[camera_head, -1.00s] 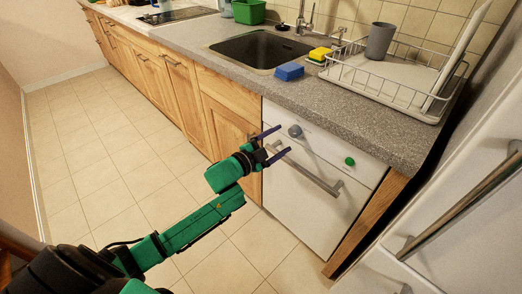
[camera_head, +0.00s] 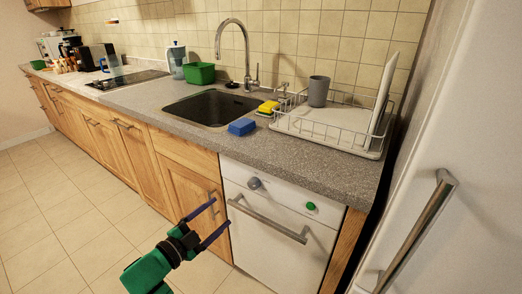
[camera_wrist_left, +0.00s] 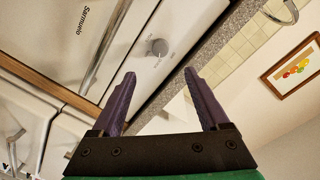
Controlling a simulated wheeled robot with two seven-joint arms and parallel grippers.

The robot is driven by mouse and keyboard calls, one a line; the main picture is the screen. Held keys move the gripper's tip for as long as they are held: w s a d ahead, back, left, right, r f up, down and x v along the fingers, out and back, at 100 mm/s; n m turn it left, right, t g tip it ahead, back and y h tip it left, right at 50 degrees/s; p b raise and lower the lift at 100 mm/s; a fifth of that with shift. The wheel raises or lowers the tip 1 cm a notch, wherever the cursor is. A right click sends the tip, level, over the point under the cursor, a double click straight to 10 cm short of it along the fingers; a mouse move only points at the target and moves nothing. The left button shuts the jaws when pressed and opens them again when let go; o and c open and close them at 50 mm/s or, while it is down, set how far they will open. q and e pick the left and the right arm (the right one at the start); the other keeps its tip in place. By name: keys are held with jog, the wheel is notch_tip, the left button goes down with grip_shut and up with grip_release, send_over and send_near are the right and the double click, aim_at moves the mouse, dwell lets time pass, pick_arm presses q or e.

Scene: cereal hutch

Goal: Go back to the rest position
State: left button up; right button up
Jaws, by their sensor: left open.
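My left gripper (camera_head: 215,222) is green and black with two purple fingers, low in the middle of the head view. Its fingers are spread apart with nothing between them; they also show in the left wrist view (camera_wrist_left: 160,98). It is in front of the wooden cabinet and the left side of the white dishwasher (camera_head: 273,235). The dishwasher door is closed, with a metal handle (camera_head: 266,219), a grey knob (camera_head: 254,183) and a green button (camera_head: 310,206). The grey knob (camera_wrist_left: 157,47) is ahead of the fingers in the wrist view. My right gripper is not in view.
The grey counter (camera_head: 230,158) holds a sink (camera_head: 212,108), a blue sponge (camera_head: 242,127), a yellow sponge (camera_head: 268,107) and a dish rack (camera_head: 335,138) with a grey cup (camera_head: 318,91). A white fridge door (camera_head: 430,120) stands at the right. The tiled floor at left is clear.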

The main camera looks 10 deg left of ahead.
pick_arm(q)
jog(key=s+a+f+n+g+y+p, duration=0.2)
jog(key=s+a+f+n, duration=0.15)
jog(key=f, duration=0.55)
jog(key=s+a+f+n+g+y+p, duration=0.2)
jog(key=s+a+f, duration=0.15)
jog(key=f, duration=0.45)
jog(key=s+a+f+n+g+y+p, duration=0.2)
jog(key=a+f, duration=0.2)
jog(key=f, duration=0.5)
jog(key=s+d+f+n+g+p, duration=0.1)
jog(key=s+d+f+g, duration=0.1)
jog(key=s+f, duration=0.3)
jog(key=s+d+f+n+g+p, duration=0.1)
jog(key=s+f+g, duration=0.3)
jog(key=s, duration=1)
jog(key=s+d+f+n+g+p, duration=0.2)
jog(key=s+f, duration=0.4)
jog(key=s, duration=0.3)
jog(key=shift+s+d+f+g+y, duration=0.2)
jog(key=shift+s+d+g+y, duration=0.25)
jog(key=shift+d, duration=0.6)
jog(key=shift+w+n, duration=0.1)
jog(key=shift+n, duration=0.15)
